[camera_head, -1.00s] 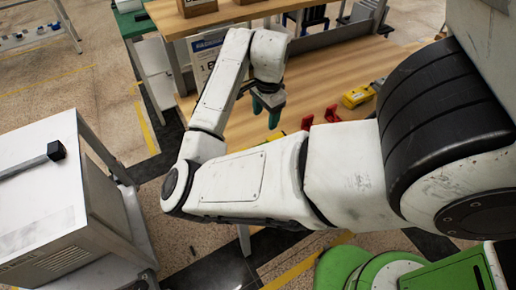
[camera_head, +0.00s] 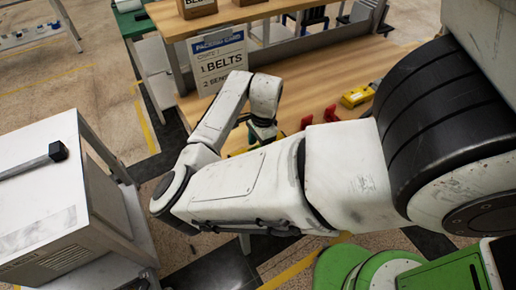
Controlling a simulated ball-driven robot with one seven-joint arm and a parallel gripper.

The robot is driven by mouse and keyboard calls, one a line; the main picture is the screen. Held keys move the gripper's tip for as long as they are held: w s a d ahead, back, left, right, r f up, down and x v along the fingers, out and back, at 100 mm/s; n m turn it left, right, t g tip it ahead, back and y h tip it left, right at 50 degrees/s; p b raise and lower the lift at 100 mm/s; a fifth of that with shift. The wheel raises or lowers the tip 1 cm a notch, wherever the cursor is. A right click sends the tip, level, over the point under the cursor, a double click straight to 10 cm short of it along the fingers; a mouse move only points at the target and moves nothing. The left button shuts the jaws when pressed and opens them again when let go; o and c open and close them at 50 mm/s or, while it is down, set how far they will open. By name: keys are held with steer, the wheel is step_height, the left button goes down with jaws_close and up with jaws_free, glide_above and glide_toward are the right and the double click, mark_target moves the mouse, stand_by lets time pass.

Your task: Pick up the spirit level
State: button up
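A thin yellow strip (camera_head: 243,151) shows on the wooden bench just beyond my forearm. It may be the spirit level, but my arm hides most of it and I cannot be sure. My gripper (camera_head: 263,133) points down low over the bench, close to the strip. Its green fingertips seem to stand apart with nothing seen between them. My forearm covers the area below them, so I cannot tell whether they touch anything.
Two red objects (camera_head: 331,113) stand on the bench right of my gripper, with a yellow device (camera_head: 358,96) farther right. A sign (camera_head: 220,62) reading "BELTS" stands behind the wrist. A shelf with boxes is at the back. A white cabinet (camera_head: 40,205) stands left.

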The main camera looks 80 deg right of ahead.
steer(key=shift+f, duration=0.75)
steer(key=shift+c, duration=0.3)
jaws_close()
steer(key=shift+r, duration=0.15)
